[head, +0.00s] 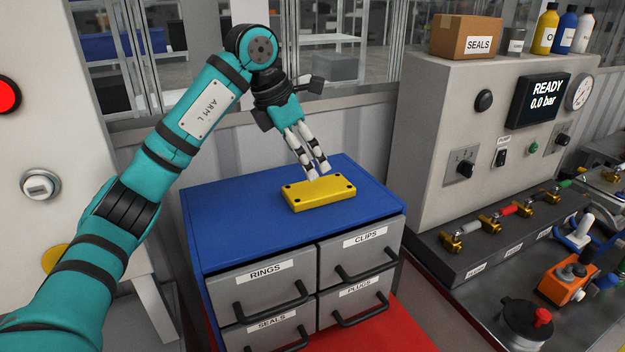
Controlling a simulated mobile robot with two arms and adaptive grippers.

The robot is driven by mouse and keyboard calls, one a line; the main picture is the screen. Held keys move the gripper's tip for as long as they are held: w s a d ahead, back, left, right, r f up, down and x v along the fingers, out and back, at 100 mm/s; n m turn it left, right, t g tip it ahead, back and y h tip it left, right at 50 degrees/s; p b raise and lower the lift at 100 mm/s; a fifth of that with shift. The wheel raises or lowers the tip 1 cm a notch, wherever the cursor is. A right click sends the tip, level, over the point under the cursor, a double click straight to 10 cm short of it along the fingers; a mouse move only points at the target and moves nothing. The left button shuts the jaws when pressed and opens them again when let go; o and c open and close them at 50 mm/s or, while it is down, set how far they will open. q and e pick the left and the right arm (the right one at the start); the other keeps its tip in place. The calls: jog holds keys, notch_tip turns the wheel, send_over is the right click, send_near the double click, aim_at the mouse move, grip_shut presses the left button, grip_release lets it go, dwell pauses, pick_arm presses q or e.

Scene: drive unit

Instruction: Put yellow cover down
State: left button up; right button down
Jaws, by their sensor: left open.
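The yellow cover (319,194) is a flat rectangular plate with dark holes at its corners. It lies flat on the blue top (240,222) of the drawer cabinet, near the middle. My left gripper (317,170) is open just above and behind the cover, with its fingers pointing down at the cover's back edge. Whether the fingertips touch the cover is hard to tell. My right gripper is not in view.
The cabinet has grey labelled drawers with dark handles, such as the RINGS drawer (262,288). At the right stands a test bench panel (440,120) with a READY display, valves and tools. The blue top around the cover is clear.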

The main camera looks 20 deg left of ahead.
pick_arm(q)
jog(key=v, duration=0.4)
jog(key=shift+r, duration=0.1)
dwell(0.3)
